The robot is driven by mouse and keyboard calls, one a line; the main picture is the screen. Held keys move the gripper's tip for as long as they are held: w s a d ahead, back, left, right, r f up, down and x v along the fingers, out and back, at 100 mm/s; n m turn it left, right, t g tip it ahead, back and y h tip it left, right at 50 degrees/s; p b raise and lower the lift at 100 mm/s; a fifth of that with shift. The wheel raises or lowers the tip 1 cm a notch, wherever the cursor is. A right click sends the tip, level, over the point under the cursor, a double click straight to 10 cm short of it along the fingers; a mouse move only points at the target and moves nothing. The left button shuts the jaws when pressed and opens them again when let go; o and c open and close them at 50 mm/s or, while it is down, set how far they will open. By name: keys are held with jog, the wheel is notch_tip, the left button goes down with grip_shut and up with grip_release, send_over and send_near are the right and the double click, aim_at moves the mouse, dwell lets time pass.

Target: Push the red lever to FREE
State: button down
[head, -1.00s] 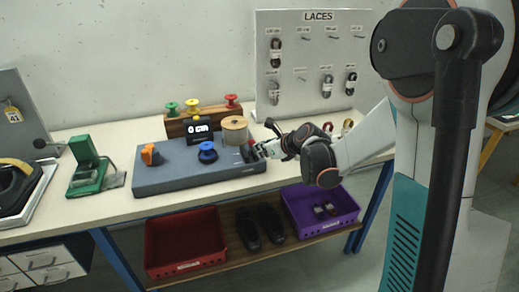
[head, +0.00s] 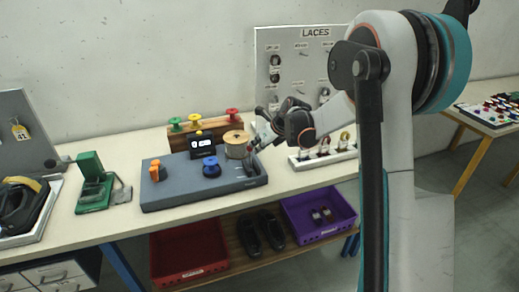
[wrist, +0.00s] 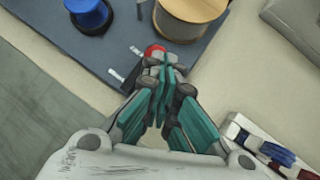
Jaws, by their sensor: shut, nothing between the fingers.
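The red lever (wrist: 154,50) shows its round red knob in the wrist view, just beyond my fingertips at the right end of the grey block. My gripper (wrist: 162,60) is shut and empty, its fingertips close to the knob and partly covering it; I cannot tell whether they touch. Two small white labels (wrist: 116,75) lie beside the lever, too small to read. In the head view my gripper (head: 257,140) hangs over the right end of the grey block (head: 205,185), and the lever is mostly hidden there.
A wooden spool (head: 236,145) and a blue knob (head: 211,167) stand on the block near the lever. A dark display (head: 202,145) is behind them. A white rack (head: 325,157) lies to the right. An orange piece (head: 157,170) sits at the block's left end.

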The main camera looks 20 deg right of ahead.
jog(key=shift+w, duration=1.4)
jog(key=s+d+r+p, duration=0.2)
jog(key=r, duration=0.3)
jog(key=s+d+r+p, duration=0.2)
jog(key=r, duration=0.4)
jog(key=shift+d+r, duration=0.3)
jog(key=shift+d, duration=0.05)
